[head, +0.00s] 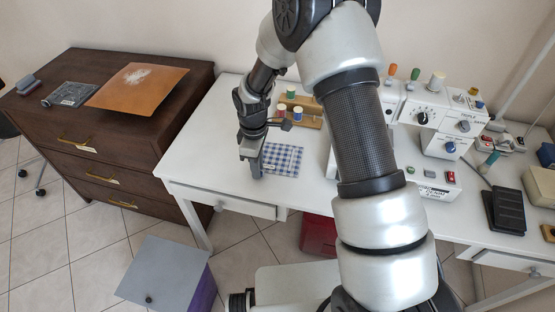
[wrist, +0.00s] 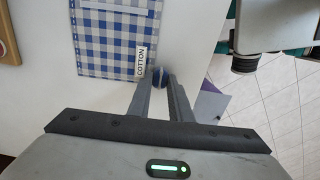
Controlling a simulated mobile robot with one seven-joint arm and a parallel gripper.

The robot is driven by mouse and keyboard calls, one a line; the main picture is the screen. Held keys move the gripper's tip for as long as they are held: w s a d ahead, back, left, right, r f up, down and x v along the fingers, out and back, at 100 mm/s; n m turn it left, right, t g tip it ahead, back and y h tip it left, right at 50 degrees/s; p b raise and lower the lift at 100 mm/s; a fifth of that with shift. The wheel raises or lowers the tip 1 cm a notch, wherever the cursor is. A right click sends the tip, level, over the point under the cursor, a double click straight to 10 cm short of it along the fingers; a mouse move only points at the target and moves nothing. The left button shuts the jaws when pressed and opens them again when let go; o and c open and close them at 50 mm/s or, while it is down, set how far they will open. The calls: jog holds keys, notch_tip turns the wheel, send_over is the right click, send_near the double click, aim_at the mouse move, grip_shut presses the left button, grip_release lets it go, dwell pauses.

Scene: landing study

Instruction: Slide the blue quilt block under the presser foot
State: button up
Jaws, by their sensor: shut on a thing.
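The blue quilt block (head: 284,158) is a flat blue-and-white checked piece lying on the white table. My gripper (head: 252,170) is at the block's left edge, low over the table. The white sewing machine (head: 423,115) stands to the right of the block. My arm covers part of the machine, and the presser foot is hidden.
A wooden spool rack (head: 306,118) stands behind the block. A black pedal (head: 504,212) and other small items lie right of the machine. A dark dresser (head: 130,150) stands at left. The table's front edge is close to the block. A purple-sided box (head: 170,270) is on the floor.

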grip_shut()
jog(key=shift+r+p, duration=1.65)
jog(key=shift+r, duration=0.9)
